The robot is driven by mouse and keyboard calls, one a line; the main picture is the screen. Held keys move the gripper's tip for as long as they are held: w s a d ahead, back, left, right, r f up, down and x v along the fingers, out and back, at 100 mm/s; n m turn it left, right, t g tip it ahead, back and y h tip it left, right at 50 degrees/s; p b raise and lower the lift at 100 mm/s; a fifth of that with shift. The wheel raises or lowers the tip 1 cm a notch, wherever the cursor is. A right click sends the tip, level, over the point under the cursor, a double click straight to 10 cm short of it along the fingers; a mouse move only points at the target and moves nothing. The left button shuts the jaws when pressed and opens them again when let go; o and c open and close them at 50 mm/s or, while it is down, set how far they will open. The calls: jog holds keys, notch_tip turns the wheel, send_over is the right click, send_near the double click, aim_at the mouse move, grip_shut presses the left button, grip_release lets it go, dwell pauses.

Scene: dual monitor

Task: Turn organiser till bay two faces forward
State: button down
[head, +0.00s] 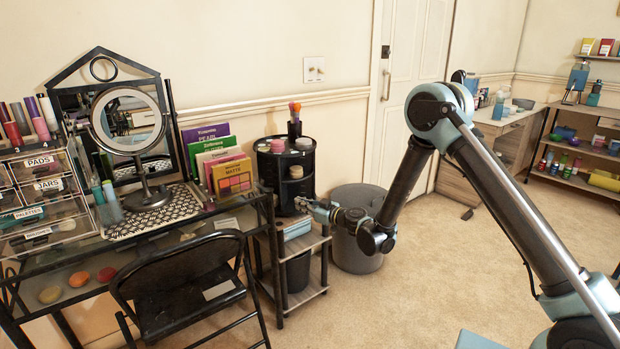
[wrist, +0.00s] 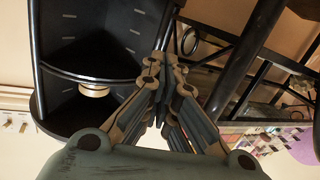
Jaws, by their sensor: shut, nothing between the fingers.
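The organiser (head: 268,172) is a black round tower of open bays on the small side shelf in the head view. In the wrist view the organiser (wrist: 60,45) fills the upper left, with bay walls, small light marks and a cream-and-gold jar (wrist: 93,90). My gripper (head: 302,204) is at the organiser's lower right side; its fingers (wrist: 165,62) are shut and empty, close to a dark upright edge. I cannot tell whether they touch it. No bay number is readable.
The side shelf (head: 312,240) stands between the dressing table and a grey bin (head: 358,262). A folding chair (head: 190,275) is in front.

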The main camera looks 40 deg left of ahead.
jog(key=f+h, duration=0.1)
jog(key=n+t+h, duration=0.2)
jog(key=n+t, duration=0.8)
send_near(307, 160)
jog(key=s+d, duration=0.5)
jog(key=s, duration=0.2)
jog(key=shift+w+d+x, duration=0.25)
jog(key=shift+w+x, duration=0.1)
jog(key=shift+x, duration=1.75)
jog(key=shift+w+d+x, duration=0.3)
jog(key=shift+w+x, duration=0.05)
jog(key=shift+x, duration=1.7)
jog(key=shift+w+d+x, duration=0.25)
jog(key=shift+w+x, duration=0.1)
jog(key=shift+x, duration=1.75)
